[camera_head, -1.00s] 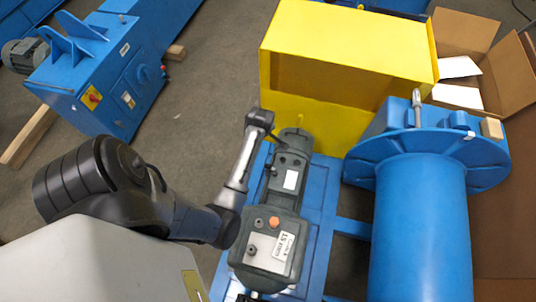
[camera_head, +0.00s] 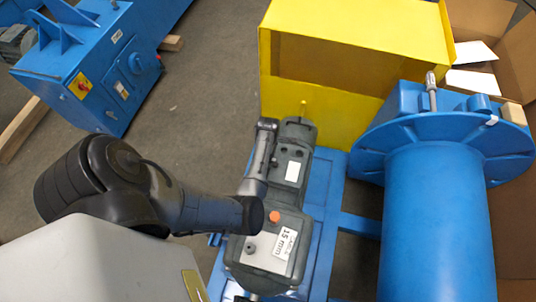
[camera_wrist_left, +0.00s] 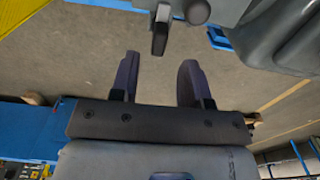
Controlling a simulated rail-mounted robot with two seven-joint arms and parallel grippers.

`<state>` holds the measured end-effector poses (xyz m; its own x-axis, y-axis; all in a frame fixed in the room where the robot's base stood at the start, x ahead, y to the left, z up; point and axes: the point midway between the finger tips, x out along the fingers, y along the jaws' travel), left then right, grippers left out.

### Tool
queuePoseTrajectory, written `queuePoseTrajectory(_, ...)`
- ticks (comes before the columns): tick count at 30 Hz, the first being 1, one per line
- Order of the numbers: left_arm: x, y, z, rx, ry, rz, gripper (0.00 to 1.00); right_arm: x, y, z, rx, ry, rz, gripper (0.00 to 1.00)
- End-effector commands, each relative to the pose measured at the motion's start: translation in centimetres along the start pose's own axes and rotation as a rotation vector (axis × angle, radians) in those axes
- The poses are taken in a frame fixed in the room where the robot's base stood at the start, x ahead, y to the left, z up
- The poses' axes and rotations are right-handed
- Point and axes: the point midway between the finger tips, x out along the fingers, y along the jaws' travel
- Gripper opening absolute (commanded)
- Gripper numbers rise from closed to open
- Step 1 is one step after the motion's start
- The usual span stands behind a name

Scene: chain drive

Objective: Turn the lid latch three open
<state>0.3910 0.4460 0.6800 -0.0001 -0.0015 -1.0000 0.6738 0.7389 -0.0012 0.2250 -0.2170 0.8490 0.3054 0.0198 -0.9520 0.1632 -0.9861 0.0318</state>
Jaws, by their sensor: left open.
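In the left wrist view, a small latch-like lever (camera_wrist_left: 160,38) with a dark tip hangs from the edge of a grey housing (camera_wrist_left: 238,10). I cannot tell whether it is latch three or how far it is turned. A rounded grey knob (camera_wrist_left: 197,11) sits beside it. My left gripper (camera_wrist_left: 158,78) is open and empty; the lever stands apart from it, in line with the gap between its fingers. In the head view my left arm reaches to the left side of the dark grey machine (camera_head: 271,222); its fingers are hidden there. My right gripper is not in view.
A yellow box (camera_head: 350,45) stands behind the machine. A blue flanged cylinder (camera_head: 435,225) stands to the right, by an open cardboard box (camera_head: 520,65). The machine sits on a blue frame (camera_head: 325,200). Bare floor (camera_head: 205,90) lies left of the machine.

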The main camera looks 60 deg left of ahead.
Motion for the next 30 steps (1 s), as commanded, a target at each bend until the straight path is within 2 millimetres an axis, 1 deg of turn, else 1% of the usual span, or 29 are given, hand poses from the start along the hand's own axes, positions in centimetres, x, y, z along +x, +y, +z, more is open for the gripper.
queuePoseTrajectory(1,1.2,0.0,-0.1,0.001,0.001,-0.001,0.43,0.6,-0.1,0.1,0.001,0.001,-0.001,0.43)
queuePoseTrajectory(3,2.2,0.0,-0.1,0.002,0.001,-0.001,0.43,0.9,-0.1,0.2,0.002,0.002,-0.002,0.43)
queuePoseTrajectory(6,3.5,0.0,0.0,0.002,0.001,-0.001,0.43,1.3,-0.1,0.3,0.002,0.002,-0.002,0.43)
queuePoseTrajectory(12,4.9,0.0,-0.1,0.001,0.001,0.0,0.43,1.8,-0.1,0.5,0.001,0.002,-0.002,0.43)
queuePoseTrajectory(17,5.3,0.0,-0.1,0.001,0.001,0.001,0.43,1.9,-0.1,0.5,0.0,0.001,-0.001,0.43)
queuePoseTrajectory(25,5.3,0.0,-0.1,0.001,0.001,0.001,0.43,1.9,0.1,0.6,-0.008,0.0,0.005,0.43)
queuePoseTrajectory(30,5.3,0.0,-0.1,0.001,0.001,0.001,0.26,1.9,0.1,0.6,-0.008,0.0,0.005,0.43)
